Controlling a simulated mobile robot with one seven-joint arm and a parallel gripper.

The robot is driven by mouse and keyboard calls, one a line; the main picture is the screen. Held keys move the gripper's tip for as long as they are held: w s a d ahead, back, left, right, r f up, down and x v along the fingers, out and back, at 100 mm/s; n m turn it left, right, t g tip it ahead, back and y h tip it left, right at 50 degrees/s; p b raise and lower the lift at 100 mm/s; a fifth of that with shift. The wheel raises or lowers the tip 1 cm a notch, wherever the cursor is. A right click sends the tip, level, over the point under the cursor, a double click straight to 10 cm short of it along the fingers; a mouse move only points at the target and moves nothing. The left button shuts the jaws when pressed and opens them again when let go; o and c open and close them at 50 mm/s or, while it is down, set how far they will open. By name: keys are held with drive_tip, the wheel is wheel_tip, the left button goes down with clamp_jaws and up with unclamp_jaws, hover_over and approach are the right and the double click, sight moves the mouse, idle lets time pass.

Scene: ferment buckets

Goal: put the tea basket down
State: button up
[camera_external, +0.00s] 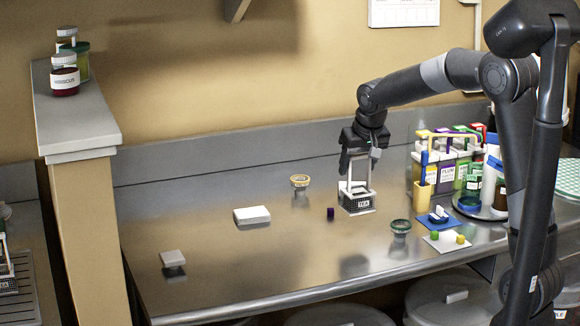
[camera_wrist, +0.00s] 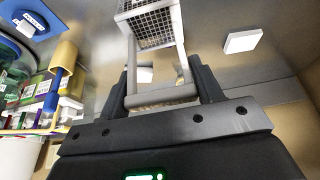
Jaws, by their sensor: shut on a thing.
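The tea basket (camera_external: 357,205) is a small pale mesh basket with a dark label and an upright, squared handle. It is upright at the right-centre of the metal counter, at or just above its surface; I cannot tell whether it touches. My gripper (camera_external: 354,166) is above the basket, pointing down, shut on the top bar of its handle. In the wrist view the basket (camera_wrist: 150,22) hangs beyond my gripper (camera_wrist: 161,92), with the handle bar running between the fingers. The underside of the basket is hidden.
A small dark purple cube (camera_external: 330,213) lies just left of the basket. A green-rimmed jar (camera_external: 400,227) and a white card (camera_external: 446,241) with small cubes are at the front right. A bottle caddy (camera_external: 450,160) stands right. Counter around the white block (camera_external: 252,215) is mostly clear.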

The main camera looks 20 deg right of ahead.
drive_tip(key=w+a+f, duration=0.1)
drive_tip(key=a+f, duration=0.4)
drive_tip(key=f, duration=0.2)
drive_tip(key=shift+w, duration=0.15)
drive_tip(key=shift+f, duration=0.15)
drive_tip(key=o, duration=1.3)
drive_tip(key=shift+o, duration=0.2)
